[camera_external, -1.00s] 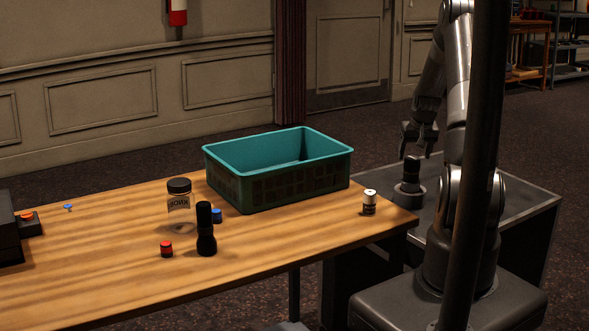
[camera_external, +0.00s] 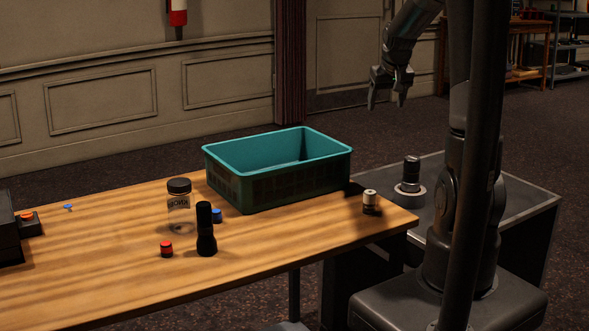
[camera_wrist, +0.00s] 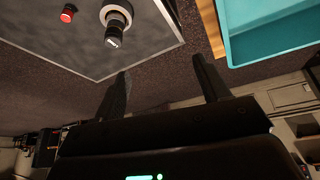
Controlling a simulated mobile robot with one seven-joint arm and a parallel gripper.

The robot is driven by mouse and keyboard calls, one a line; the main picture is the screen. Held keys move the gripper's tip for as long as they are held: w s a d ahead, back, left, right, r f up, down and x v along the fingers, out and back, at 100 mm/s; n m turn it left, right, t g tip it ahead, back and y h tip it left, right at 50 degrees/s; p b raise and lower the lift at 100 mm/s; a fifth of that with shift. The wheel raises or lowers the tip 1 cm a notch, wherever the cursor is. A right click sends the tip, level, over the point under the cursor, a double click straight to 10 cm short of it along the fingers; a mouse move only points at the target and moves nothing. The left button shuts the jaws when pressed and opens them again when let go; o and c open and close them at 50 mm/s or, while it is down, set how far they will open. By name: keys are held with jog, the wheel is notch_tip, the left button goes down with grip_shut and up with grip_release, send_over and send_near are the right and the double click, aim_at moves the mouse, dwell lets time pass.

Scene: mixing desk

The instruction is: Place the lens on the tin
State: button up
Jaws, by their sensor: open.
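A black upright cylinder (camera_external: 411,170), which looks like the lens, stands on the dark side table at the right. It also shows in the wrist view (camera_wrist: 114,32). A low round grey thing (camera_external: 409,194), probably the tin, is under or around its lower end; I cannot tell whether the cylinder rests on top of it or inside a ring. Its pale rim shows in the wrist view (camera_wrist: 118,8). My gripper (camera_external: 386,106) is open and empty, in the air above and left of the cylinder, apart from it. Its two fingers show spread in the wrist view (camera_wrist: 160,68).
A teal crate (camera_external: 225,181) stands on the wooden table (camera_external: 100,270). A small can with a white top (camera_external: 369,203) is near the table's right corner. A black torch (camera_external: 205,230), a jar (camera_external: 179,200) and a red-topped piece (camera_external: 166,249) stand further left.

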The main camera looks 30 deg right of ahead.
jog(key=s+a+r+n, duration=0.1)
jog(key=s+a+r, duration=0.3)
jog(key=s+a, duration=0.25)
jog(key=s+a+r+n, duration=0.1)
jog(key=s+a+r, duration=0.35)
jog(key=a, duration=0.25)
jog(key=s+a+y, duration=0.1)
jog(key=s+a, duration=0.2)
jog(key=s, duration=0.4)
jog(key=s+a+n+t, duration=0.1)
jog(key=s+a, duration=0.3)
jog(key=s, duration=0.2)
jog(key=shift+s+f+y, duration=0.35)
jog(key=shift+f+y, duration=0.05)
